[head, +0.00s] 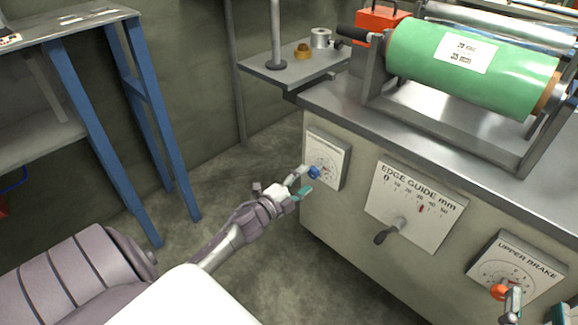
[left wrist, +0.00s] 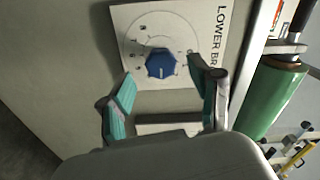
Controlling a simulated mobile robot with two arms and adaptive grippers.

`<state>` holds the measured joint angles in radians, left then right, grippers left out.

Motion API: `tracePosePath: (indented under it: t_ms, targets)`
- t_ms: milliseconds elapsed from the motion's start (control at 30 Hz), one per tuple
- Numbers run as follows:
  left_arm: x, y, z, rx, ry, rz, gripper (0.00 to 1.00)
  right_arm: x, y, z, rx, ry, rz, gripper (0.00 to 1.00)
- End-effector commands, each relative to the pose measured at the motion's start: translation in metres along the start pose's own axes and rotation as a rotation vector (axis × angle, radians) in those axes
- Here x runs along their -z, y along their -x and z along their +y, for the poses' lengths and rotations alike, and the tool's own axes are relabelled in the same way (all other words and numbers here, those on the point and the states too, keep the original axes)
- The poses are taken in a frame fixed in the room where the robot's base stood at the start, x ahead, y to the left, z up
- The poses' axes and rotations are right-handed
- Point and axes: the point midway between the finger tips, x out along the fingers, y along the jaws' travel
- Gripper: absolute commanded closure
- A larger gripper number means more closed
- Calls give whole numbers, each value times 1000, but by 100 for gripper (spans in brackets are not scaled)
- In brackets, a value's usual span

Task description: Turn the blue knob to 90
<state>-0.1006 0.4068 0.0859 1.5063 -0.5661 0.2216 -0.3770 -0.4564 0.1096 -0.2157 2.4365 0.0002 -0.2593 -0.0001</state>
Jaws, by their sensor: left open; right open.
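The blue knob (head: 314,173) sits on a white dial plate (head: 335,150) on the left part of the machine's front. In the left wrist view the knob (left wrist: 160,63) is faceted, with a small pale mark, and the plate (left wrist: 130,22) reads "LOWER BR...". My left gripper (head: 299,180) is open at the knob. In the left wrist view its teal fingertips (left wrist: 161,80) are spread to either side just short of the knob, apart from it. The dial's numbers are too small to read. My right gripper (head: 535,308) is open near the orange knob (head: 499,292) at the lower right, partly cut off.
An "EDGE GUIDE mm" plate (head: 415,207) with a lever (head: 388,232) is right of the dial. The "UPPER BRAKE" plate (head: 519,262) is further right. A green roll (head: 440,55) lies on top. A blue-legged table (head: 75,20) stands at left; floor between is free.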

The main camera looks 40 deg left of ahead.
Motion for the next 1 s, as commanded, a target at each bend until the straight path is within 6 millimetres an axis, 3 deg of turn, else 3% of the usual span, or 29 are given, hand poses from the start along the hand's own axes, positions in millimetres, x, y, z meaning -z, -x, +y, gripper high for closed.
tracePosePath:
  t_ms: [200, 400, 1000]
  targets:
    - [0, 48, 1, -2, 2, 0, 36, 0, 0, 0, 0, 0, 0, 44]
    - [0, 71, 1, -1, 2, 0, 36, 0, 0, 0, 0, 0, -1, 44]
    - [0, 76, 0, 0, 1, 0, 36, 0, 0, 0, 0, -1, -1, 44]
